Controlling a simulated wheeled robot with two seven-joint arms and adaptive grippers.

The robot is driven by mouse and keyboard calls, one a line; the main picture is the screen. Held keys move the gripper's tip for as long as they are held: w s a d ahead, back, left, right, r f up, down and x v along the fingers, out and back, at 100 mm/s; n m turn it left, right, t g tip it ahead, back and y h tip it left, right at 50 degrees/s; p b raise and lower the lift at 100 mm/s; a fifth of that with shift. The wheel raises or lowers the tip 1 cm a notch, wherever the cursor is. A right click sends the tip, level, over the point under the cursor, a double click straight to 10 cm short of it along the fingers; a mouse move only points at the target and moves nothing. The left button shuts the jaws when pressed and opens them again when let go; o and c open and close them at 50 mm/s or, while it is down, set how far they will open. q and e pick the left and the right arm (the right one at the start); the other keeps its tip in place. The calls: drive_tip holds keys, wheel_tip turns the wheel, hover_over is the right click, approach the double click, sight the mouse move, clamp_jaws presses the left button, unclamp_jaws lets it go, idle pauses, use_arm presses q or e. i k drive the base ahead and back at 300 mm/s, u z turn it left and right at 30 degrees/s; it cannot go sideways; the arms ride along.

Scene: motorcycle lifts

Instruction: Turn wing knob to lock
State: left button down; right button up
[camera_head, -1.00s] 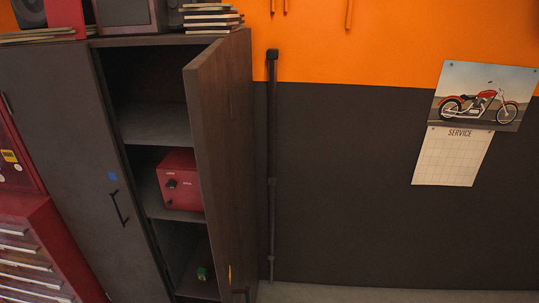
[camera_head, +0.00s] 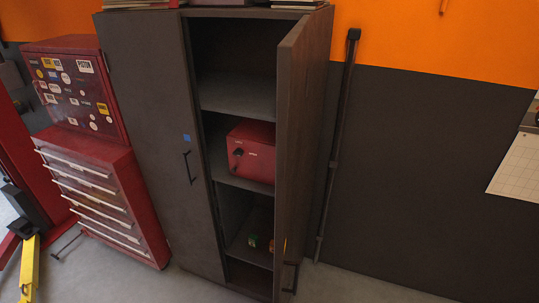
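A red box (camera_head: 252,152), like a small safe, sits on a middle shelf inside the dark cabinet (camera_head: 150,120). A dark knob (camera_head: 238,152) shows on the box's front face, at its left side. It is too small to tell how the knob is turned. The cabinet's right door (camera_head: 303,150) stands open toward me and hides part of the shelves. The left door is closed, with a dark handle (camera_head: 188,167) and a blue mark. Neither of my grippers shows in the view.
A red tool chest (camera_head: 105,195) with several drawers stands left of the cabinet. A yellow and red lift part (camera_head: 30,265) is at the far left. Small green items (camera_head: 252,240) lie on a lower shelf. Floor (camera_head: 190,285) in front of the cabinet looks clear.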

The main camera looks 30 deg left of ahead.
sight(239, 152)
drive_tip(key=u, duration=1.2)
